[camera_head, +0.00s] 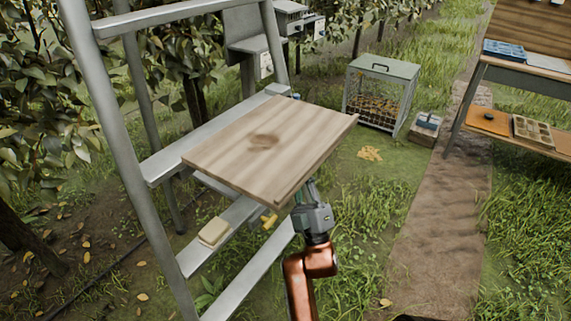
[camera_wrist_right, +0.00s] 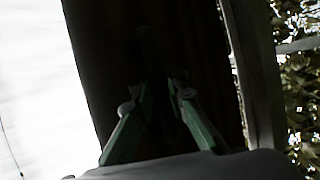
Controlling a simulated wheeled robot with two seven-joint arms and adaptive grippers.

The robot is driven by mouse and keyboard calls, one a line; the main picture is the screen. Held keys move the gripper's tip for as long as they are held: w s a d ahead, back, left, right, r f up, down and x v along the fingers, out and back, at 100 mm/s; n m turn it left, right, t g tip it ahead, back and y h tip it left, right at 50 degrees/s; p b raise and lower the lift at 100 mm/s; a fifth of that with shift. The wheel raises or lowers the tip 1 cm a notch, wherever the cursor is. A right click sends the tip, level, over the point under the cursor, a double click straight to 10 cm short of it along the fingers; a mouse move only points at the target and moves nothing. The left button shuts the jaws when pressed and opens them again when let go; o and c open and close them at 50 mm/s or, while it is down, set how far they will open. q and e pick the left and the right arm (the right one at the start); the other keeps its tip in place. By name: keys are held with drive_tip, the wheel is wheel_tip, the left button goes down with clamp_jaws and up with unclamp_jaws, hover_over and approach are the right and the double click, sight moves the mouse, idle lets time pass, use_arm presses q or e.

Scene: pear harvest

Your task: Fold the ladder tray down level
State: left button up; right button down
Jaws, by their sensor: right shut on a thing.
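The wooden ladder tray (camera_head: 262,145) sticks out from the metal ladder (camera_head: 113,115) in the head view. Its broad top faces up and it looks close to level, though I cannot tell exactly. My right gripper (camera_head: 309,189) is at the tray's near right edge, partly hidden under it, and is shut on the tray. In the right wrist view the green fingers of my right gripper (camera_wrist_right: 158,110) reach up against the dark underside of the tray (camera_wrist_right: 150,60). The contact itself is too dark to see clearly. My left gripper is not in view.
A pale block (camera_head: 214,231) sits on a lower ladder step, near a yellow piece (camera_head: 269,219). A lidded wire cage (camera_head: 381,90) stands on the grass behind. A workbench (camera_head: 525,75) is at the far right. Leafy branches (camera_head: 60,90) are close on the left.

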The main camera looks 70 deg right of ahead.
sight(300, 148)
drive_tip(key=shift+r+h, duration=0.1)
drive_tip(key=shift+h, duration=0.2)
drive_tip(key=c, duration=1.9)
unclamp_jaws()
wheel_tip(300, 148, up, 10)
drive_tip(key=shift+f, duration=0.1)
drive_tip(key=shift+s+a+f+b, duration=0.1)
drive_tip(key=shift+a+f+b, duration=0.25)
drive_tip(key=shift+f, duration=0.45)
drive_tip(key=shift+s+a+f+b, duration=0.15)
drive_tip(key=shift+a+f, duration=0.25)
drive_tip(key=shift+f, duration=0.4)
drive_tip(key=shift+s+a+f, duration=0.1)
drive_tip(key=shift+a+f, duration=0.3)
drive_tip(key=shift+f, duration=0.4)
drive_tip(key=shift+s+a+f, duration=0.1)
drive_tip(key=shift+a+f, duration=0.35)
drive_tip(key=shift+f, duration=0.3)
drive_tip(key=shift+a+f, duration=0.4)
drive_tip(key=shift+f, duration=0.4)
